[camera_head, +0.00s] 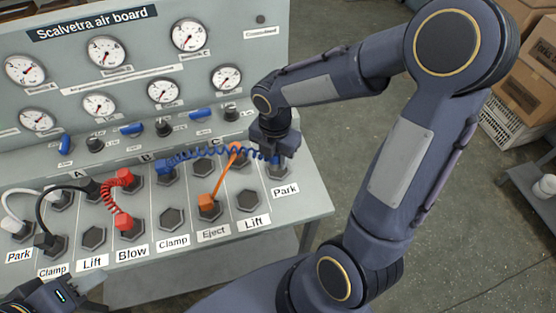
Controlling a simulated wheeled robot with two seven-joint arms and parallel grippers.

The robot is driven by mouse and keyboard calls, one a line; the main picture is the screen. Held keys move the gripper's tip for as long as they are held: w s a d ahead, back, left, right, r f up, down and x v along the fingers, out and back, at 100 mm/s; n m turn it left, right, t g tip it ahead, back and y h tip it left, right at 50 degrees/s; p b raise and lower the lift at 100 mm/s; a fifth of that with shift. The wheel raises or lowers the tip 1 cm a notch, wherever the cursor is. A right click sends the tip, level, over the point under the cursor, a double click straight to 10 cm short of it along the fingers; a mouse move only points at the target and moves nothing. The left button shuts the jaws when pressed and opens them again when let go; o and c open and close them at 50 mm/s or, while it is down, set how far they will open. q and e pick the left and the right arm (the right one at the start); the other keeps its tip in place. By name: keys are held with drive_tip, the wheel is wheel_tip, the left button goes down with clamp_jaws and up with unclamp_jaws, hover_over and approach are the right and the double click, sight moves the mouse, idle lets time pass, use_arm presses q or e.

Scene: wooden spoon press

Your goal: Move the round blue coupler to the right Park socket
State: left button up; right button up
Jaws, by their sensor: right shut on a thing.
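The slanted panel carries hexagonal sockets with labels. The right Park socket (278,172) is at the panel's right end, above its Park label (285,190). A coiled blue hose (215,151) runs from a blue coupler (165,167) in the upper row below B to my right gripper (277,156). My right gripper is shut on the blue coupler at the hose's right end, directly over the right Park socket. The fingers mostly hide this coupler, so its round shape and seating are unclear. My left gripper (88,284) is low at the left, apart from the panel's couplers; its opening is unclear.
An orange hose (226,172) runs from the Eject socket up beside the blue coil. Red (122,200), black and white hoses occupy the left part. Gauges and blue levers (200,113) stand behind. Boxes and a crate (505,125) are on the floor at right.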

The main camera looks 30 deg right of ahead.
drive_tip(key=w+f, duration=0.1)
drive_tip(key=w+d+f, duration=0.1)
drive_tip(key=f, duration=0.1)
drive_tip(key=w+d+f, duration=0.1)
drive_tip(key=f, duration=0.1)
drive_tip(key=shift+d+f, duration=0.1)
drive_tip(key=shift+d, duration=0.15)
drive_tip(key=shift+w+f, duration=0.15)
drive_tip(key=shift+f, duration=1.4)
drive_tip(key=shift+f, duration=0.15)
drive_tip(key=o, duration=1)
